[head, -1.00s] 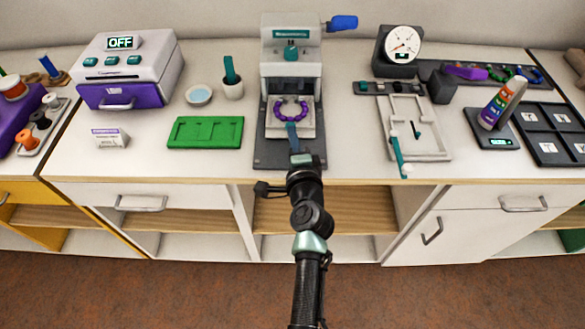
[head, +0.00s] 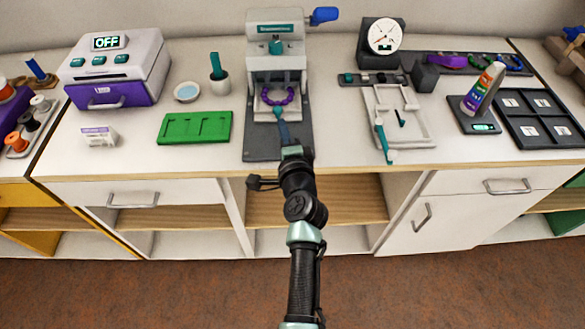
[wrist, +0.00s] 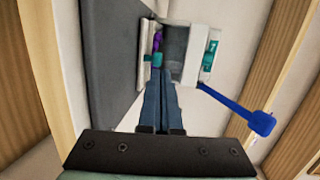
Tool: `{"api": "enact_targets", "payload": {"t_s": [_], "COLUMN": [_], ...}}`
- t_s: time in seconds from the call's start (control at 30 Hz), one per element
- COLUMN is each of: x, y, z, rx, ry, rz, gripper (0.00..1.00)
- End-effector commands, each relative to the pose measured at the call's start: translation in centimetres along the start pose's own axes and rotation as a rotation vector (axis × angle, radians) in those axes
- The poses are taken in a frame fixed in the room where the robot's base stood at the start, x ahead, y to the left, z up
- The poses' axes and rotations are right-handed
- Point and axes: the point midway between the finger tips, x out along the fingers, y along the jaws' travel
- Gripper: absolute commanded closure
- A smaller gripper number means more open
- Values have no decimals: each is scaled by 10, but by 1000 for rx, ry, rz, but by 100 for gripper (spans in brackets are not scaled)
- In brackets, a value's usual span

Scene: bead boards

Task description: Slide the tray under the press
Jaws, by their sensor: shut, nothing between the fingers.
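The press (head: 275,19) is a pale upright machine with a blue lever at its right, on a dark grey base plate (head: 262,145). The pale tray (head: 264,115) lies on that plate and carries a purple bead ring (head: 279,99). Its back part lies beneath the press head, its front part in the open. My gripper (head: 280,115) is shut and empty, its blue fingers at the tray's front edge. In the wrist view, the fingertips (wrist: 158,75) meet a teal piece by the tray (wrist: 145,50); contact is hard to confirm.
A green board (head: 195,128) lies left of the base plate. A pale frame with a teal lever (head: 384,140) lies to the right. Bare counter separates both from the plate. The blue lever (head: 324,16) sticks out at the press's right.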

Motion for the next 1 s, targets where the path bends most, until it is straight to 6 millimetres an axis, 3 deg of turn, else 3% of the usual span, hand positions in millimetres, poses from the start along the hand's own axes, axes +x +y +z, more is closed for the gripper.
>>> {"api": "enact_targets", "payload": {"t_s": [0.1, 0.4, 0.6, 0.8, 0.87, 0.93, 1.0], "x": [-27, -79, -95, -98, -96, -94, -91], "y": [0, 2, 2, -1, -12, -38, -78], "z": [0, 0, 0, 0, 0, 2, 4], "rx": [0, 1, 1, -2, -25, -82, -173], "ry": [1, 1, 1, 0, -1, -3, -1], "rz": [3, 4, 4, 0, -14, -44, -93], "gripper": [100, 100, 100, 100, 100, 100, 100]}}
